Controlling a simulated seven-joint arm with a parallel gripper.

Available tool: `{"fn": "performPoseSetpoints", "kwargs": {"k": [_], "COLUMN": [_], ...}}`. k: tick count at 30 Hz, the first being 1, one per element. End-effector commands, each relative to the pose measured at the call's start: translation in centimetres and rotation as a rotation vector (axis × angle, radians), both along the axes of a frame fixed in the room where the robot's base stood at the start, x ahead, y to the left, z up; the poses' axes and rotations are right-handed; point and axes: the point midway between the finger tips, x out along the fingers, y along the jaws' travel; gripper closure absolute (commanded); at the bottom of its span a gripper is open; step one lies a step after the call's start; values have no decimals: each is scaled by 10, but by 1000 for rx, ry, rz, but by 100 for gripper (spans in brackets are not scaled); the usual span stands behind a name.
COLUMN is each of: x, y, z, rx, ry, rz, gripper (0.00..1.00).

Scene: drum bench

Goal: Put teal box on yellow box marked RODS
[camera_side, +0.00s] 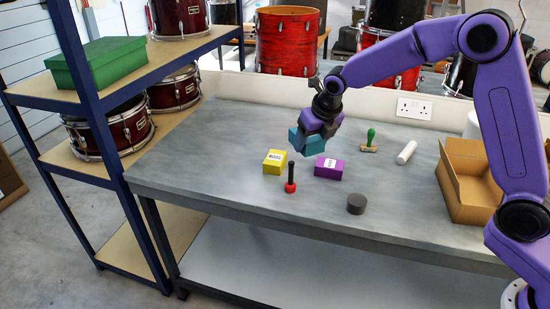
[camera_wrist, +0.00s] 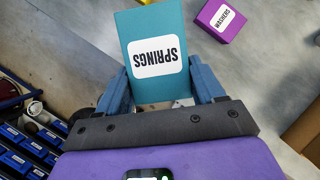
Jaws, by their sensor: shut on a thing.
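My gripper (camera_side: 318,125) is shut on the teal box (camera_side: 306,142) and holds it in the air above the bench. The teal box, with a white SPRINGS label, also shows between my fingers in the wrist view (camera_wrist: 155,50). The yellow box (camera_side: 275,161) with a white label lies on the bench, below and left of the teal box in the side view. Its label is too small to read. A sliver of yellow (camera_wrist: 146,2) shows at the top edge of the wrist view.
A purple box (camera_side: 329,167) marked WASHERS stands right of the yellow box. A black-and-red upright tool (camera_side: 290,180) stands close in front of it. A dark grey cylinder (camera_side: 356,203), a green-handled stamp (camera_side: 370,141), a white roll (camera_side: 406,152) and an open cardboard box (camera_side: 452,200) lie to the right.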

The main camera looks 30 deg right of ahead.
Motion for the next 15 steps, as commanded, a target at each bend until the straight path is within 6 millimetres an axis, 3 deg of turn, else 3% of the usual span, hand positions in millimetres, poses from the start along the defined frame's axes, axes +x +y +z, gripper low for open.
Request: {"fn": "performPoseSetpoints", "kwargs": {"k": [5,15], "x": [14,67], "y": [5,17], "z": [-5,-30], "rx": [0,0], "ry": [1,0], "rz": [22,21], "gripper": [63,63]}}
